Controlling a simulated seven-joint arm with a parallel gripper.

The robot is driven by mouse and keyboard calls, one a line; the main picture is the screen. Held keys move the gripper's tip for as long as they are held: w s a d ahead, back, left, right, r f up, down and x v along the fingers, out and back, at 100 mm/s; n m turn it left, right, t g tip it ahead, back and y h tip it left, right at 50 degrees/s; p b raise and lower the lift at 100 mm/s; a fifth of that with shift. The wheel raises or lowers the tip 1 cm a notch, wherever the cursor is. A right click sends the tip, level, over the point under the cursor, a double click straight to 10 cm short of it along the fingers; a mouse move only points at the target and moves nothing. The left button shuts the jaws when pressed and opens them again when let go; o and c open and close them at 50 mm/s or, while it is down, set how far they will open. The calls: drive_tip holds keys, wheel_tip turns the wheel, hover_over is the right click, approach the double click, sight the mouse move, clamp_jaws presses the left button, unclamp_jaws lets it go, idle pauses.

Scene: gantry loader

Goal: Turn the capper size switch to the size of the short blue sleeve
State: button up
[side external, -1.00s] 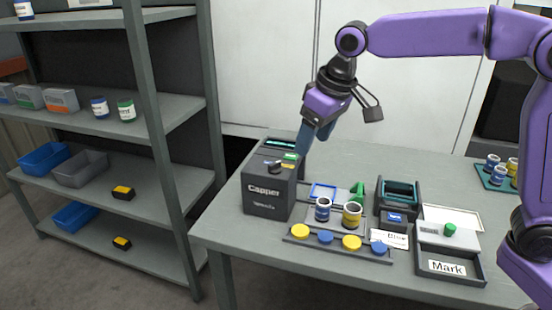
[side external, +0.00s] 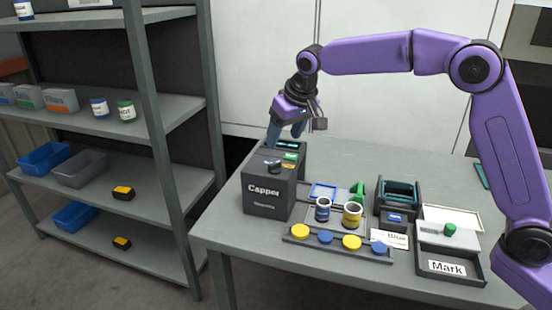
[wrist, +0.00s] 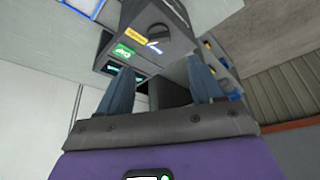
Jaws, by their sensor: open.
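The capper (side external: 268,196) is a dark grey box labelled "Capper" at the left end of the table. Its size switch (side external: 273,167) is a dark knob on the top, beside green and yellow labels; in the wrist view the knob (wrist: 160,34) shows near yellow, blue and green labels. Its exact setting is too small to tell. My gripper (side external: 284,140) is open and empty, above the capper's back end and apart from the knob. Its blue fingers (wrist: 162,88) show spread in the wrist view. A short blue sleeve (side external: 322,209) stands on the table right of the capper, left of a yellow one (side external: 352,215).
A rail of yellow and blue caps (side external: 325,238) lies in front of the sleeves. A dark device (side external: 398,193), a "Blue" card (side external: 392,239) and a "Mark" tray (side external: 447,268) stand to the right. A grey shelf (side external: 170,115) stands left of the table.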

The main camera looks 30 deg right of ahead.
sight(274, 163)
drive_tip(key=x, duration=0.9)
drive_tip(key=shift+w+f, duration=0.1)
drive_tip(key=shift+f, duration=0.15)
drive_tip(key=c, duration=1.1)
